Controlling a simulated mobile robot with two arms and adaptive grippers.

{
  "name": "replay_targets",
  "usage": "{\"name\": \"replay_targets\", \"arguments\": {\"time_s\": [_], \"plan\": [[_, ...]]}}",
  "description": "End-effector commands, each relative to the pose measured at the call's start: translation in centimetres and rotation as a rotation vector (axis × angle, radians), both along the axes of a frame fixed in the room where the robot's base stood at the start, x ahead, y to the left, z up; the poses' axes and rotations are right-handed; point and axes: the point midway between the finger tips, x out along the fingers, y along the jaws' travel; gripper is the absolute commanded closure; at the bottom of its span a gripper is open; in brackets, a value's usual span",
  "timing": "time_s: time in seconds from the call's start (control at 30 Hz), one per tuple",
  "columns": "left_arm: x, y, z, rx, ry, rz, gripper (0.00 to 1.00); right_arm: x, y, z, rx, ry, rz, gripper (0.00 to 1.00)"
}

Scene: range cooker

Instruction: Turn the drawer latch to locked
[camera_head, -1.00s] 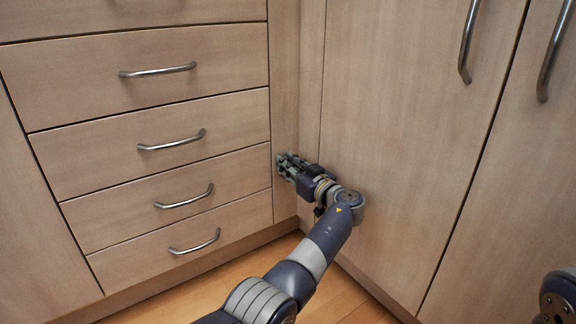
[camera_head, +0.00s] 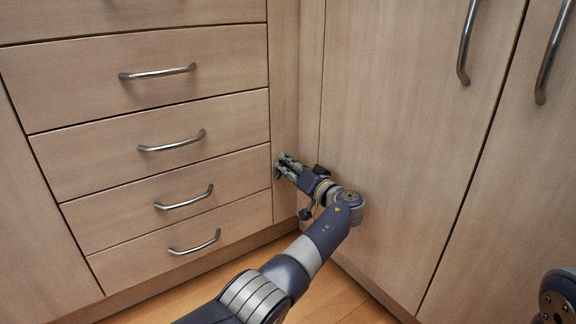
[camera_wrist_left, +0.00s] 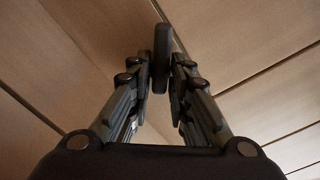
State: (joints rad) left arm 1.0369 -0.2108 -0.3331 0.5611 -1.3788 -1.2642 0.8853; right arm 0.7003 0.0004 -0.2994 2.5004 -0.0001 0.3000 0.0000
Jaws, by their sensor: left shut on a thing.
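The drawer latch (camera_wrist_left: 161,42) is a small dark elongated piece with rounded ends. It stands between the two fingertips in the left wrist view and points up the picture. My left gripper (camera_wrist_left: 160,77) is shut on it, with a fingertip against each side. In the head view my left gripper (camera_head: 279,166) is at the narrow panel right of the drawers, near the inside corner. The latch cannot be made out there behind the fingers. My right gripper is not in view.
Several drawers with bar handles (camera_head: 171,143) fill the left side. A tall cabinet door (camera_head: 400,150) with a vertical handle (camera_head: 467,45) is close on the right of my left arm. Wooden floor (camera_head: 330,296) shows below. Part of my right arm is at the lower right edge.

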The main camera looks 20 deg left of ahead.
Motion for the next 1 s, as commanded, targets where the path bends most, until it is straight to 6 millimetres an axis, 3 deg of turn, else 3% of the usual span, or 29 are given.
{"name": "replay_targets", "arguments": {"time_s": [0.6, 1.0], "plan": [[0.2, 0.0, 0.2, 0.359, 0.455, -0.003, 1.0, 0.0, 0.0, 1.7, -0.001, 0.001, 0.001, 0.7], [0.3, 0.0, 0.2, 0.522, 0.663, -0.004, 1.0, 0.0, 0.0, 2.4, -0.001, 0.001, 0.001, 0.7]]}}
